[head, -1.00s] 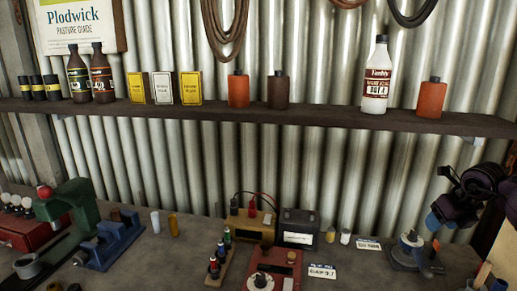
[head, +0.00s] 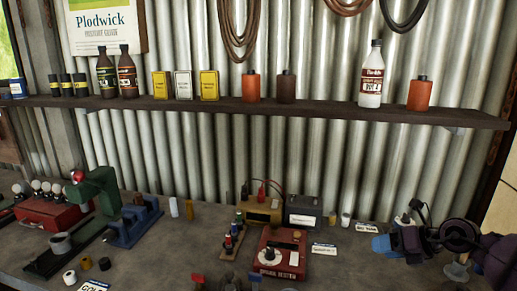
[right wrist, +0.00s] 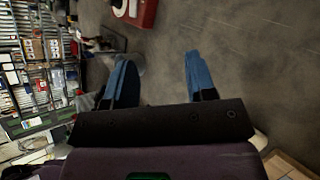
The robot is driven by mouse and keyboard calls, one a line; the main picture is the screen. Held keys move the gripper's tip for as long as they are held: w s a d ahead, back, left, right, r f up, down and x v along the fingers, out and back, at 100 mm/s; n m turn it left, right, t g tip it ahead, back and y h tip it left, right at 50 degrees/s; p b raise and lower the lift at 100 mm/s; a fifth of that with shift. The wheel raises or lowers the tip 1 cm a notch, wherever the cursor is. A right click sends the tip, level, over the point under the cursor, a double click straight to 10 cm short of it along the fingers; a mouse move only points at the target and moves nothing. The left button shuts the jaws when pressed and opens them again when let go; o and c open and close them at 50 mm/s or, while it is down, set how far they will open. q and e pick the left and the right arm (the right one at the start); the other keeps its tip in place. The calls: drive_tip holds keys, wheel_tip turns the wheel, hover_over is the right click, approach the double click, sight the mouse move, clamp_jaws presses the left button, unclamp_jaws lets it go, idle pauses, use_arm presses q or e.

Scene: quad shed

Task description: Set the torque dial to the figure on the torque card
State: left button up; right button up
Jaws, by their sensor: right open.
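A red box (head: 270,258) with a pale round dial on top and lettering on its front stands on the bench; I cannot read the dial's setting. A white card (head: 324,248) lies right of it, and another card (head: 367,227) lies farther back; their print is too small to read, so I cannot tell which is the torque card. My right gripper (head: 383,244) is open and empty above the bench, right of the box, partly covering a device (head: 403,219) behind it. Its blue fingers stand apart in the right wrist view (right wrist: 160,82). My left gripper is out of view.
Behind the red box are a yellow unit (head: 262,212) and a black battery-like box (head: 303,211). A rack of small coloured bottles (head: 233,238) stands left of the red box. A blue tool (head: 137,225) and a green press (head: 97,195) are farther left. A shelf (head: 330,112) runs above.

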drive_tip(key=s+a+r+m+t, duration=0.2)
drive_tip(key=s+a+m+t, duration=0.3)
drive_tip(key=a+m+t, duration=0.5)
drive_tip(key=s+d+f+m+g+h, duration=0.2)
drive_tip(key=s+d+f+m+h, duration=0.3)
drive_tip(key=m, duration=0.5)
drive_tip(key=s+d+f+m+g+h, duration=0.25)
drive_tip(key=s+m+h, duration=0.35)
drive_tip(key=m, duration=0.5)
drive_tip(key=s+a+f+m+g+y, duration=0.1)
drive_tip(key=s+a+f+m+g, duration=0.15)
drive_tip(key=s+f+g, duration=0.4)
drive_tip(key=s+a+f+m+g+y, duration=0.1)
drive_tip(key=s+a+f+m+g, duration=0.2)
drive_tip(key=s, duration=0.7)
drive_tip(key=w+f+n+t+y, duration=0.1)
drive_tip(key=w+f+t, duration=0.7)
drive_tip(key=f, duration=0.1)
drive_tip(key=shift+a+n, duration=0.35)
